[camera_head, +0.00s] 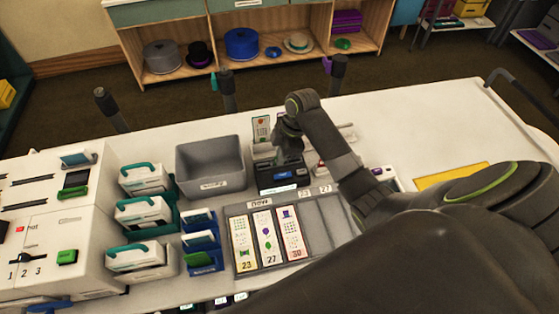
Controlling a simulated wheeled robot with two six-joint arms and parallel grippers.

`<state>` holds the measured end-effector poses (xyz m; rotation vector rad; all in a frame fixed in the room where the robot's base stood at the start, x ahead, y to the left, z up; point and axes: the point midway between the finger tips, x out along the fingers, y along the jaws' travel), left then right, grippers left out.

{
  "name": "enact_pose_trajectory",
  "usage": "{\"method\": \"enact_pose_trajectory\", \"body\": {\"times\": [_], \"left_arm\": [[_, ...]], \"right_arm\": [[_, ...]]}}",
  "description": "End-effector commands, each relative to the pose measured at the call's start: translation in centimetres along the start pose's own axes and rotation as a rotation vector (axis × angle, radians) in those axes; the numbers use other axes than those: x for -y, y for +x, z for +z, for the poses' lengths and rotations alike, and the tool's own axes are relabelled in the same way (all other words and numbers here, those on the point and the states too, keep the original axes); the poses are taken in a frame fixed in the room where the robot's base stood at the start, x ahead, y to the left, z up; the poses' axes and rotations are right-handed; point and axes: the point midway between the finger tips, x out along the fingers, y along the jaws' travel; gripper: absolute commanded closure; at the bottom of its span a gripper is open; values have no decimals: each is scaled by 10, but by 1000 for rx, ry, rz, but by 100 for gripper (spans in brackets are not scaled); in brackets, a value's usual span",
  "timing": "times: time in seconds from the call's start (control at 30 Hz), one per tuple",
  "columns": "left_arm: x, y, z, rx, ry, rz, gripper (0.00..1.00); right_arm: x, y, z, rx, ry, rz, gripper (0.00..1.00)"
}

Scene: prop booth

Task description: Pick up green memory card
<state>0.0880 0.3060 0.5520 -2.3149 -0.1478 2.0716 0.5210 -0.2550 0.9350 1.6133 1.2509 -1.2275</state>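I cannot single out the green memory card for certain. A small green piece (67,257) sits on the front of the white machine (40,222) at the left, and a green strip (73,194) lies below its dark screen. My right arm comes in from the right, and my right gripper (287,135) points down over a dark blue-black box (282,178) at the table's middle. The arm partly hides the gripper's fingers, so their opening and anything between them cannot be made out. My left gripper is not in view.
A grey bin (211,161), white boxes with teal handles (146,178) and small blue holders (201,241) stand left of the gripper. A grey rack (236,210) labelled "now" holds three numbered cards. An upright card (261,129) stands behind.

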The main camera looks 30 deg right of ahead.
Motion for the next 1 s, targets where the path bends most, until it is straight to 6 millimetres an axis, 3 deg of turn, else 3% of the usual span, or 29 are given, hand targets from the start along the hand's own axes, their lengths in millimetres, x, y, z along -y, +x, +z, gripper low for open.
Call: {"method": "enact_pose_trajectory", "body": {"times": [0.37, 0.47, 0.77, 0.83, 1.0], "left_arm": [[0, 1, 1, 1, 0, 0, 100], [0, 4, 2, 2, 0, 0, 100], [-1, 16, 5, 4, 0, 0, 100], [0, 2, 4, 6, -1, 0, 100], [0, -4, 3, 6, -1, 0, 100]], "right_arm": [[-1, -4, -1, 0, 0, 2, 100], [-1, -15, -4, 0, -1, 5, 100], [-2, -75, -20, 1, -3, 7, 100], [0, -88, -24, 0, 1, 2, 100], [0, -97, -27, 0, 2, 1, 100]]}}
